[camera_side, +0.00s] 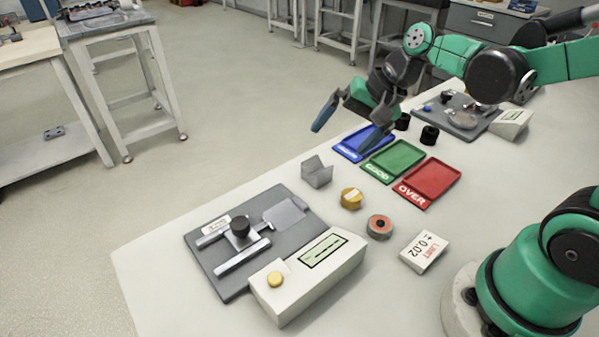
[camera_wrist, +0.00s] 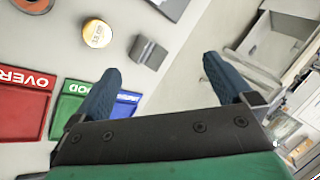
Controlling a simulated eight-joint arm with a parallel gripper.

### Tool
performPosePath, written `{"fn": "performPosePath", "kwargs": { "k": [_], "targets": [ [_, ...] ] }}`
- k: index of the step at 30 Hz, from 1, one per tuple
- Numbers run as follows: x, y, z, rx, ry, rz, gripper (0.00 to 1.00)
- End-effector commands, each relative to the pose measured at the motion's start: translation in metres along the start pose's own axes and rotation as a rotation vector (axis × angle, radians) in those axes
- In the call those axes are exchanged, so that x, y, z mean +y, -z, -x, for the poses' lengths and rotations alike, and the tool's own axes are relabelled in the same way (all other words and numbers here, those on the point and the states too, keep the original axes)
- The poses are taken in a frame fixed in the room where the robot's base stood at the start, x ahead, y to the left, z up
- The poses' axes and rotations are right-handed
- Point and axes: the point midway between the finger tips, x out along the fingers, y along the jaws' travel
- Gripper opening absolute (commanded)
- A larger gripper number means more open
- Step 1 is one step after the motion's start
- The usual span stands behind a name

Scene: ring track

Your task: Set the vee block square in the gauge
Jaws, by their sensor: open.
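The vee block (camera_side: 317,171), a small grey metal block with a notch in its top, stands on the white table, apart from the gauge. It also shows in the wrist view (camera_wrist: 148,52), ahead of the space between my fingertips. The gauge (camera_side: 225,270) is a dark grey plate with metal rails, a black knob and a sliding plate, beside a white display box (camera_side: 308,275). My gripper (camera_side: 344,137) is open and empty, above and behind the vee block near the blue tray. Both blue fingers show wide apart in the wrist view (camera_wrist: 160,67).
Blue (camera_side: 363,143), green (camera_side: 393,160) and red (camera_side: 428,183) trays line the back. A brass weight (camera_side: 351,198), an orange-centred ring (camera_side: 380,227) and a white limit sign (camera_side: 424,251) stand between gauge and trays. Black cylinders (camera_side: 429,135) stand behind the trays.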

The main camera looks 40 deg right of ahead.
Motion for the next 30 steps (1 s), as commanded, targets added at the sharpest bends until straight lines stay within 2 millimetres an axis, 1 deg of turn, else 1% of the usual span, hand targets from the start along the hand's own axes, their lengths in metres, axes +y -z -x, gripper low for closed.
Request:
{"fn": "performPosePath", "kwargs": {
  "k": [1, 3, 8, 12, 15, 18, 23, 26, 30],
  "targets": [
    [-0.001, 0.009, -0.007, -0.044, 0.025, -0.119, 1.0],
    [-0.002, 0.019, -0.018, -0.118, 0.061, -0.292, 1.0],
    [0.004, 0.039, -0.043, -0.304, 0.138, -0.66, 1.0],
    [0.018, 0.053, -0.063, -0.483, 0.19, -0.943, 1.0],
    [0.031, 0.057, -0.074, -0.605, 0.216, -1.098, 1.0],
    [0.043, 0.058, -0.081, -0.701, 0.23, -1.203, 1.0],
    [0.054, 0.057, -0.087, -0.79, 0.236, -1.287, 1.0],
    [0.052, 0.054, -0.092, -0.807, 0.236, -1.3, 1.0],
    [0.041, 0.046, -0.105, -0.808, 0.234, -1.298, 1.0]
  ]
}}
